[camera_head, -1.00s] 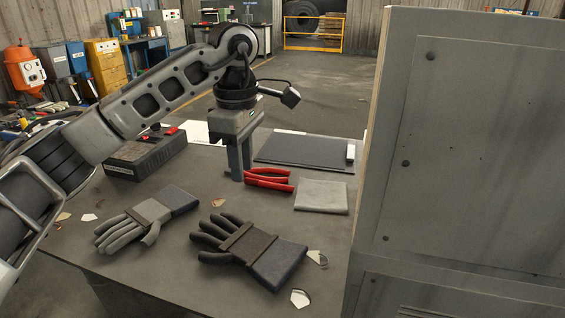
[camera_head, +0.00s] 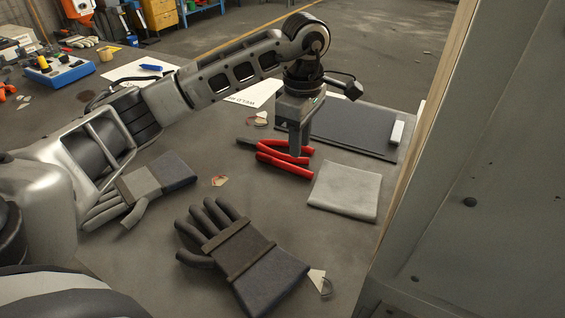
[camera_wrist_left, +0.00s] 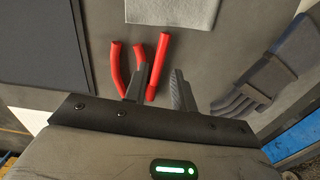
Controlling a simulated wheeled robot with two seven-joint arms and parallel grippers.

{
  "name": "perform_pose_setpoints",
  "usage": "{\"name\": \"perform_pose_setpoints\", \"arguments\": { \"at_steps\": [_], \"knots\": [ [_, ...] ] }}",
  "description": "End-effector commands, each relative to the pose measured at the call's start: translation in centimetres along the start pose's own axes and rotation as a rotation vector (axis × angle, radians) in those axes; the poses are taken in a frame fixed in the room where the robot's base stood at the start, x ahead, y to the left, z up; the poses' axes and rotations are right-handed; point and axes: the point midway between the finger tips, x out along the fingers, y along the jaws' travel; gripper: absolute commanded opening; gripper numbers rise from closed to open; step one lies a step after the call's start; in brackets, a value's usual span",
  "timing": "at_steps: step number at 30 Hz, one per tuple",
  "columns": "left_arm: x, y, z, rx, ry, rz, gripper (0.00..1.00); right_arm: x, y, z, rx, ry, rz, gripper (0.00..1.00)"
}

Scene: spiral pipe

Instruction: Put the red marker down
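Whether the marker's near end touches the table is hard to tell. My right gripper is out of view.
A folded grey cloth (camera_head: 343,190) lies right of the marker. A dark flat board (camera_head: 345,130) is behind it. Work gloves (camera_head: 242,255) lie in front. A tall grey cabinet (camera_head: 480,200) blocks the right side. Bare table (camera_head: 240,185) shows left of the cloth.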

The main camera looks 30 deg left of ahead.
Motion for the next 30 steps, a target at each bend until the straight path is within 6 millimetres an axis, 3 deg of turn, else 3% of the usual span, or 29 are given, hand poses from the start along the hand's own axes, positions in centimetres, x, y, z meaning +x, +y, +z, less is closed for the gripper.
{"name": "perform_pose_setpoints", "arguments": {
  "at_steps": [7, 15, 24, 27, 30],
  "knots": [
    [1.8, -0.2, 0.0, 0.001, 0.000, -0.003, 0.26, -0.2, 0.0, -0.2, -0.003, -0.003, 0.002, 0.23],
    [5.6, -0.4, 0.2, 0.001, 0.000, -0.002, 0.26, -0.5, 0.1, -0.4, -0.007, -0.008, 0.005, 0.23],
    [6.1, -0.3, 0.2, 0.001, 0.000, 0.001, 0.26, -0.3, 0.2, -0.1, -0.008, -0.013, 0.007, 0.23],
    [6.1, -0.3, 0.2, 0.001, 0.000, 0.001, 0.00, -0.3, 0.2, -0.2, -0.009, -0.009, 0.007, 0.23],
    [6.0, -0.3, 0.2, 0.001, 0.000, 0.001, 0.00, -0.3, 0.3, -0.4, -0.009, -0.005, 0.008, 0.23]
  ]
}}
